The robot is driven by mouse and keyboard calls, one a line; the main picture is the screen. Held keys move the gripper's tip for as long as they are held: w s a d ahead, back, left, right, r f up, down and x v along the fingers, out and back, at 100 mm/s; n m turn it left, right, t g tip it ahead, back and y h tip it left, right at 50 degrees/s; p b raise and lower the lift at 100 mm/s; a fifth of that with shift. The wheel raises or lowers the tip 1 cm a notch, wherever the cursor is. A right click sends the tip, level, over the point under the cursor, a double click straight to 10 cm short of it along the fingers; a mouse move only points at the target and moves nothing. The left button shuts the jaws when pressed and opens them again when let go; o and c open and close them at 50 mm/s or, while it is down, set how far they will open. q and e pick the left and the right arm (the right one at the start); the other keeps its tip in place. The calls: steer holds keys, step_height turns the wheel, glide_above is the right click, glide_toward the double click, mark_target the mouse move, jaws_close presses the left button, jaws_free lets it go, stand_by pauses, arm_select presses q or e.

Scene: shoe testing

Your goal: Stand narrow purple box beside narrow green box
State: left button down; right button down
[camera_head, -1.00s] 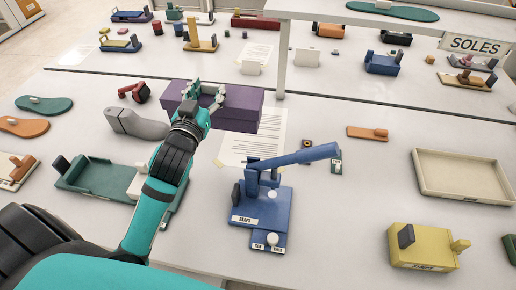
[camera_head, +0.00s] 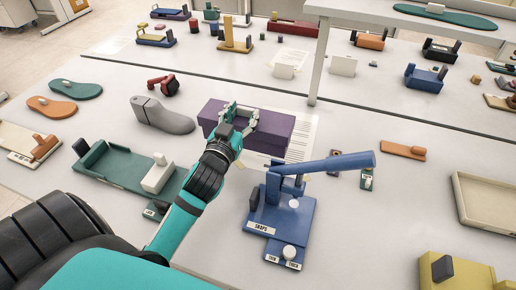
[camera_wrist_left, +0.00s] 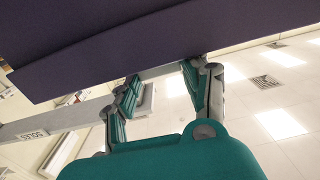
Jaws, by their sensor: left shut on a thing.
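The narrow purple box (camera_head: 273,127) lies lengthwise in the head view, over part of a white paper sheet. My left gripper (camera_head: 240,118) is shut on it near the middle of its long side. Whether its underside touches the table cannot be told. In the left wrist view the box (camera_wrist_left: 130,40) fills the top as a dark purple surface, with my left gripper's fingers (camera_wrist_left: 160,85) reaching up to it. I do not see a narrow green box in these frames. My right gripper is not in view.
A grey shoe last (camera_head: 163,116) is just left of the box. A blue snaps press (camera_head: 285,205) stands in front of it. A green fixture (camera_head: 115,172) is at left. A shelf post (camera_head: 320,60) rises behind.

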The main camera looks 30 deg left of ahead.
arm_select(q)
step_height(320, 180, down, 7)
steer(key=shift+r, duration=0.1)
stand_by(0.4)
steer(key=shift+f+b, duration=0.2)
steer(key=shift+b, duration=0.1)
steer(key=c, duration=0.6)
jaws_free()
